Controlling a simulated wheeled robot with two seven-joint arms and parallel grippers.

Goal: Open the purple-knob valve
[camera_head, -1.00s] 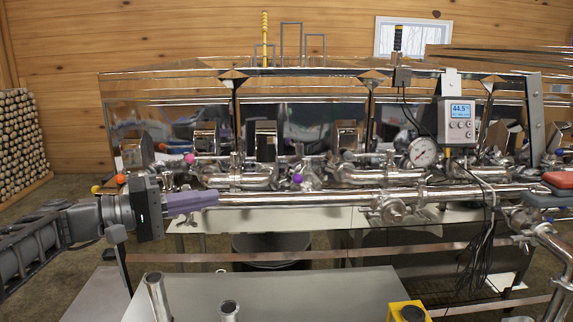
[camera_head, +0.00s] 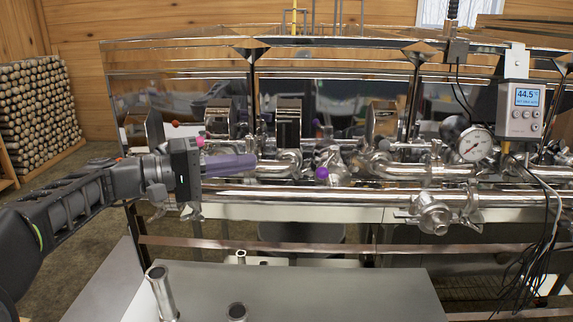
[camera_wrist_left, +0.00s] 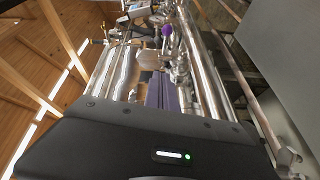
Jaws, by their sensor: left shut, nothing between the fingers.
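The purple knob (camera_head: 322,173) sits on a steel valve in the pipework, near the middle of the head view. It also shows near the top of the left wrist view (camera_wrist_left: 167,30). My left gripper (camera_head: 254,163) comes in from the left, with its purple-grey fingers shut and empty. Its fingertips point right towards the purple knob, with a clear gap between them. In the wrist view the fingers (camera_wrist_left: 160,95) lie beside the long steel pipe. My right gripper is not in view.
A long horizontal steel pipe (camera_head: 330,195) runs below the knob. A pink knob (camera_head: 200,141) is just behind my left gripper. A round gauge (camera_head: 475,145), a digital display box (camera_head: 521,110) and hanging black cables (camera_head: 545,235) are at the right. A grey table (camera_head: 330,290) is in front.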

